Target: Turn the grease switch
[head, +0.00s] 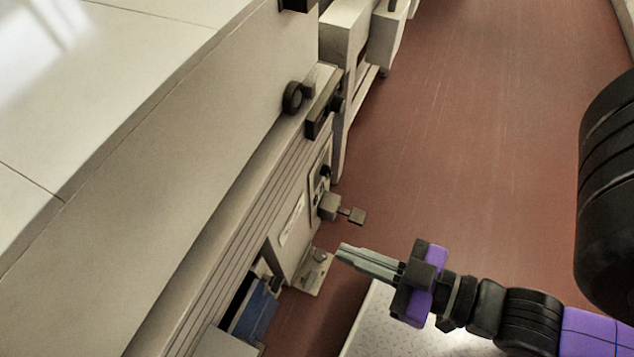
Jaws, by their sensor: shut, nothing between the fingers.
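My gripper (343,250) is shut and empty, its grey fingers pointing left toward the side of the long beige machine (190,120). A small grey-brown part with a T-shaped handle (352,214) sticks out from the machine's side panel, a little above the fingertips in the picture. It may be the grease switch, but no label is readable. The fingertips look apart from it. A dark round knob (292,98) sits higher up on the machine's side, well away from my gripper.
A metal bracket (314,272) juts out at the machine's foot, close to the fingertips in the picture. A blue panel (255,310) shows at lower left. Beige boxes (350,30) stand farther along the machine. The red-brown floor (480,120) is clear to the right.

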